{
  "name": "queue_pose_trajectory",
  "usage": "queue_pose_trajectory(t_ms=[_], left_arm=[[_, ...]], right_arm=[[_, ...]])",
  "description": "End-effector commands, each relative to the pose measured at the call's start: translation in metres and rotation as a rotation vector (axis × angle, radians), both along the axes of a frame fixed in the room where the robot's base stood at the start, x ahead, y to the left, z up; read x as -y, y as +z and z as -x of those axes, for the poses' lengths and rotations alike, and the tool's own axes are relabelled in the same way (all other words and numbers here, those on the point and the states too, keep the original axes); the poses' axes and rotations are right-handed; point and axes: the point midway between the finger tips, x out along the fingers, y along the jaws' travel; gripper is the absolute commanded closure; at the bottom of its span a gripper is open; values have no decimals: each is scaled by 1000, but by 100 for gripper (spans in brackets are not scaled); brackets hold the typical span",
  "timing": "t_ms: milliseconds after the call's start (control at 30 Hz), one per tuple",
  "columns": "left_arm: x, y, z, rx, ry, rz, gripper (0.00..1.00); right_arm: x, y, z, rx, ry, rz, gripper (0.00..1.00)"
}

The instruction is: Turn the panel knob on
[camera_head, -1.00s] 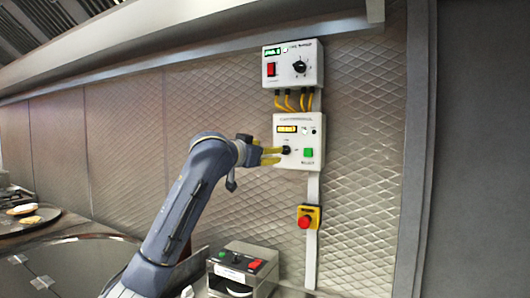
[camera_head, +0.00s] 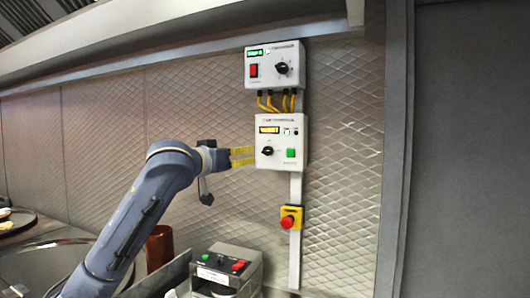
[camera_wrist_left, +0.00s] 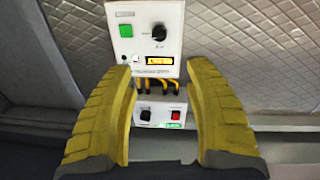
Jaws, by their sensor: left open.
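A white lower control panel (camera_head: 280,161) on the wall carries a black knob (camera_head: 268,151), a lit amber display (camera_head: 269,130) and a green button (camera_head: 291,153). The left wrist view shows this panel upside down, with its knob (camera_wrist_left: 159,33) beyond and between the fingers. My left gripper (camera_head: 254,157) is open, its yellow fingers pointing at the panel from the left. It holds nothing and the knob appears clear of the fingers. In the left wrist view the fingers (camera_wrist_left: 162,70) stand wide apart. My right gripper is not in view.
An upper box (camera_head: 264,79) has its own black knob (camera_head: 283,68) and red switch (camera_head: 254,71); yellow cables (camera_head: 279,101) join it to the lower panel. A red emergency button (camera_head: 288,222) sits below. A small metal appliance (camera_head: 227,269) stands beneath. The wall right of the panels is clear.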

Motion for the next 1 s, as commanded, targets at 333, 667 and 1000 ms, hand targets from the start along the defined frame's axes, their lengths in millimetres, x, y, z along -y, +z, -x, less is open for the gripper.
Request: queue_pose_trajectory(t_ms=[333,667,1000], left_arm=[[16,0,-30,-18,-1,32,47],[41,0,-78,-17,0,29,47],[62,0,-120,-17,0,29,47]], right_arm=[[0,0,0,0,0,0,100],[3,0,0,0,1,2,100],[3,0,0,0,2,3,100]])
